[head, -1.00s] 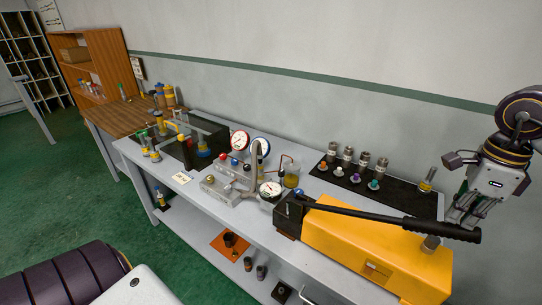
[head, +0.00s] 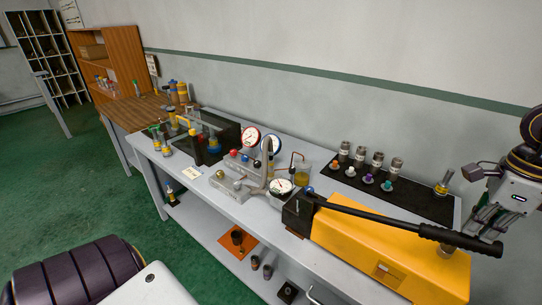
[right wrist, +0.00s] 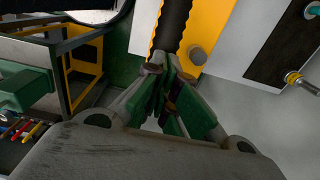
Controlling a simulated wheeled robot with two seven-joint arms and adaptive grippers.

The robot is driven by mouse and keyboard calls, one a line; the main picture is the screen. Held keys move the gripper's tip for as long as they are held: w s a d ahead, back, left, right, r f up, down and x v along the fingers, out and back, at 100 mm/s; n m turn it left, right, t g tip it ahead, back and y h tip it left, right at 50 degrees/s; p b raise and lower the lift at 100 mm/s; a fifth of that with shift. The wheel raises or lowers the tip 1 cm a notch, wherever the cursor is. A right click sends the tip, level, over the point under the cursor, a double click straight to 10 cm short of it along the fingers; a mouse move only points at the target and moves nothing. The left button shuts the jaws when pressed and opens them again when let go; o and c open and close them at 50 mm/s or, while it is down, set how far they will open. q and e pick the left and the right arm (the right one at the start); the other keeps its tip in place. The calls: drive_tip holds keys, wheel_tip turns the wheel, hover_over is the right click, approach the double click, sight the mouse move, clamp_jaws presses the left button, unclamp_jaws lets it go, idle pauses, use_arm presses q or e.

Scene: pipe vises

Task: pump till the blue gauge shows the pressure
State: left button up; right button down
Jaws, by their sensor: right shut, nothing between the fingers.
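The yellow pump (head: 375,250) lies at the bench's right end, its long black lever (head: 400,222) reaching right over it. The blue-rimmed gauge (head: 271,145) stands mid-bench behind the valve block (head: 236,183); its needle is too small to read. My right gripper (head: 484,222) is at the lever's grip end. In the right wrist view its fingers (right wrist: 172,75) are together with nothing visible between them, and the black grip (right wrist: 174,28) lies just beyond the tips. Whether they touch it I cannot tell. My left gripper is out of view.
A red-rimmed gauge (head: 249,137) stands beside the blue one, and a black-rimmed gauge (head: 281,187) is nearer the pump. A black mat (head: 425,203) with several fittings lies behind the pump. A small card (head: 190,172) lies at the bench's front edge.

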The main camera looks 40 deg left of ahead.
sight(475, 248)
drive_tip(key=shift+d+f+b, duration=0.2)
drive_tip(key=shift+f+b, duration=0.3)
drive_tip(key=shift+f, duration=0.25)
drive_tip(key=shift+d+f+b, duration=0.2)
drive_tip(key=shift+f+b, duration=0.3)
drive_tip(key=shift+f, duration=0.3)
drive_tip(key=shift+d+f+b, duration=0.25)
drive_tip(key=shift+f+b, duration=0.85)
drive_tip(key=shift+f, duration=0.2)
drive_tip(key=shift+d+f+b, duration=0.3)
drive_tip(key=shift+f+b, duration=0.5)
drive_tip(key=shift+f, duration=0.15)
drive_tip(key=shift+s, duration=0.1)
